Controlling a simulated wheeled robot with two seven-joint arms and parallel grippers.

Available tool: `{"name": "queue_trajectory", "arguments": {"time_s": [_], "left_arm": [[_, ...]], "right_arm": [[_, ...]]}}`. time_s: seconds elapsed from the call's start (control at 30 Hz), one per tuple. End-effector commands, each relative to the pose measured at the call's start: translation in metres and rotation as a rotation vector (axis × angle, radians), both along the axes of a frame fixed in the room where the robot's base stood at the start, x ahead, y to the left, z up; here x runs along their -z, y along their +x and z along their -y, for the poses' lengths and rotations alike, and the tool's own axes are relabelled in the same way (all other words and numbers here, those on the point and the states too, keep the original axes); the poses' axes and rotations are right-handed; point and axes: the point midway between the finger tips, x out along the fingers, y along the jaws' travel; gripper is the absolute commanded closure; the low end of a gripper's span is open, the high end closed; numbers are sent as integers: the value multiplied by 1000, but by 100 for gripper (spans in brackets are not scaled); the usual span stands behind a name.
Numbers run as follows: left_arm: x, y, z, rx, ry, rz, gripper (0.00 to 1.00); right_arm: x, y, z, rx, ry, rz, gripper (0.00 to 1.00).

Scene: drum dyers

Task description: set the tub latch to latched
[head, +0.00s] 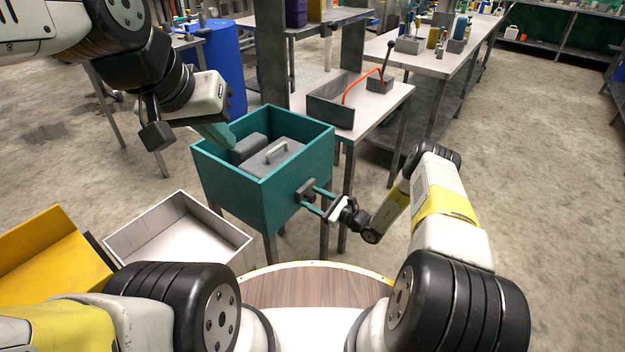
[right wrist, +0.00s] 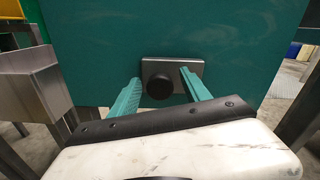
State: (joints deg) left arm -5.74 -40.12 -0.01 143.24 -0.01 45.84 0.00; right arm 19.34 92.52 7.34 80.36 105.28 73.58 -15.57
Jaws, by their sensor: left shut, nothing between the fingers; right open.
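The teal tub (head: 232,188) stands on legs in the middle of the head view. Its latch, a dark grey plate with a round black knob (head: 305,191), is on the wall facing my right gripper. The latch also shows in the right wrist view (right wrist: 160,84). My right gripper (head: 312,199) is open, with its teal fingers on either side of the knob; it also shows in the right wrist view (right wrist: 158,88). I cannot tell whether a finger touches the knob or plate. My left gripper (head: 226,139) is shut and empty over the tub's left rim.
A grey block (head: 248,147) and a grey handled panel (head: 268,160) lie inside the tub. A white open bin (head: 180,232) and a yellow tray (head: 48,255) are at lower left. Floor at right is clear.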

Motion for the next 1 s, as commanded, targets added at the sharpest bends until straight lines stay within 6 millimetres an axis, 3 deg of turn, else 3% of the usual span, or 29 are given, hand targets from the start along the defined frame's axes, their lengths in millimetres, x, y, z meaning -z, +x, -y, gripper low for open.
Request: {"name": "queue_trajectory", "arguments": {"time_s": [0.3,0.6,1.0], "left_arm": [[0,0,0,0,0,0,100],[0,0,0,0,0,0,100],[0,0,0,0,0,0,100]], "right_arm": [[0,2,-3,0,0,0,45],[0,2,-3,0,1,1,100],[0,2,-3,0,1,1,100]]}}
